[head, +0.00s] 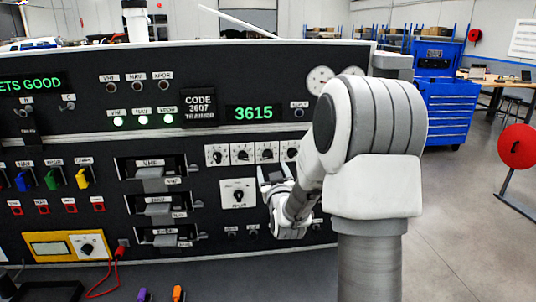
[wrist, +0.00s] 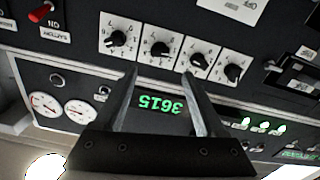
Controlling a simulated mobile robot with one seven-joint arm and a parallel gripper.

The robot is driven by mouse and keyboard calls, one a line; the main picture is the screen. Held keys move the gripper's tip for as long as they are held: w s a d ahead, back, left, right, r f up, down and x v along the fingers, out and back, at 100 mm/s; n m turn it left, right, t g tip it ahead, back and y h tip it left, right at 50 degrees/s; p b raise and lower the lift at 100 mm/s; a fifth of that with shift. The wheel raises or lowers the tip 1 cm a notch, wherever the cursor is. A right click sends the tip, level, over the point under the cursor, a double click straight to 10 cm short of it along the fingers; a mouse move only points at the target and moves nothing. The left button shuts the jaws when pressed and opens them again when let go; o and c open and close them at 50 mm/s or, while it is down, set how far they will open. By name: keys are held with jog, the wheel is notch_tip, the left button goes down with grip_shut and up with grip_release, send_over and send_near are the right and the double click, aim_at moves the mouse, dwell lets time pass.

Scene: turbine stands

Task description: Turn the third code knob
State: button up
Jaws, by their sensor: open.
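The row of four code knobs sits on white plates in the black panel. The third code knob from the left (head: 266,153) is black; the wrist view is upside down, and there it is second from the left (wrist: 160,48). My gripper (head: 272,170) is just below the third knob in the head view. In the wrist view my gripper (wrist: 158,75) is open and empty, its fingertips to either side of that knob's line and apart from it. The green code display (head: 253,113) reads 3615. The sign (head: 200,106) beside it reads CODE 3607 TRAINER.
The first (head: 217,154), second (head: 242,154) and fourth (head: 290,150) knobs stand close beside the third. A larger knob (head: 238,193) is below the row. Lever slots (head: 150,172) lie to the left. Two round gauges (wrist: 62,108) show in the wrist view.

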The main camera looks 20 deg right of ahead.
aim_at(268, 155)
jog(key=p+x, duration=0.1)
jog(key=x, duration=0.8)
jog(key=shift+p, duration=0.4)
grip_shut()
